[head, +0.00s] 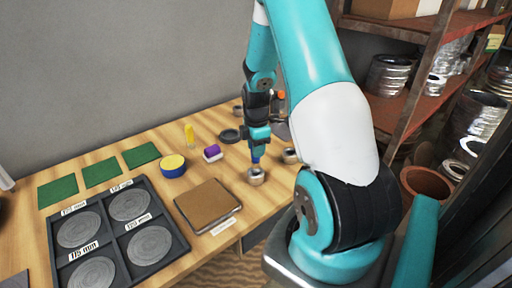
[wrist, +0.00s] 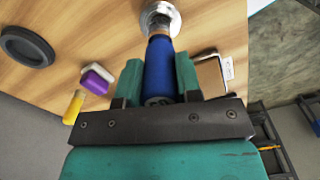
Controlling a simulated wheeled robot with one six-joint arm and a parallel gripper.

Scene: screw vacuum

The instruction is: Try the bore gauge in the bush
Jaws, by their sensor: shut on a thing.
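My gripper (head: 256,152) points down over the wooden bench, with its two teal fingers (wrist: 159,80) closed on the bore gauge. The bore gauge (wrist: 158,68) has a blue handle, and a bit of its blue shows below the fingers in the head view (head: 255,160). A shiny metal bush (head: 256,176) stands on the bench directly under it. In the wrist view the gauge's far end meets the bush (wrist: 168,14) at the top edge. The gauge's tip is hidden, so I cannot tell how far it sits inside the bore.
Another metal ring (head: 290,156) stands just right of the bush. A dark ring (head: 230,135), a purple-and-white block (head: 212,153), a yellow-topped tin (head: 173,165) and a brown board (head: 207,205) lie to the left. A dark tray (head: 118,235) holds grey discs. Shelves stand at right.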

